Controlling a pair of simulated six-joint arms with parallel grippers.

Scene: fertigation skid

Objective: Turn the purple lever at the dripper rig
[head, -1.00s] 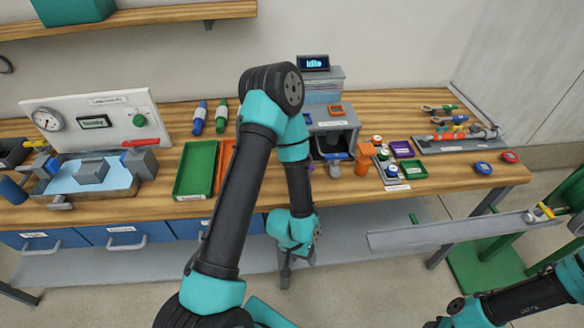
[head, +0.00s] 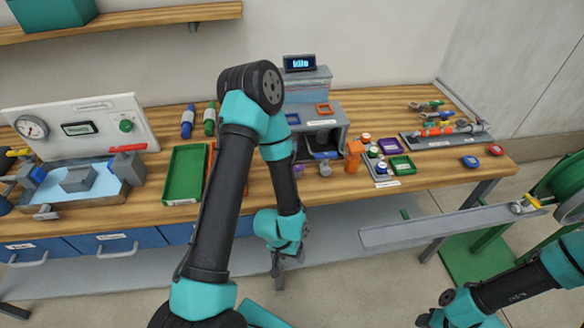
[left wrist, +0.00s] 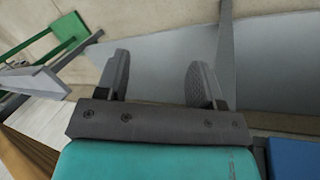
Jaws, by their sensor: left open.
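I cannot pick out a purple lever with certainty. A small purple part (head: 299,170) shows just right of my left forearm, too small to identify. A grey rack with an orange-red pipe and small coloured handles (head: 445,131) lies at the bench's right end; I cannot tell if it is the dripper rig. My left gripper (head: 277,270) hangs in front of the bench, below its top, pointing down. In the left wrist view its two fingers (left wrist: 160,78) are apart with nothing between them. My right arm is at the lower right, its gripper not clearly visible.
Along the bench (head: 340,194) are a gauge panel (head: 85,125), a water basin (head: 112,190), a green tray (head: 184,176), a grey box (head: 337,125) and a purple tray (head: 391,146). A grey trough (head: 430,230) projects before the bench at right. My left arm hides the bench's middle.

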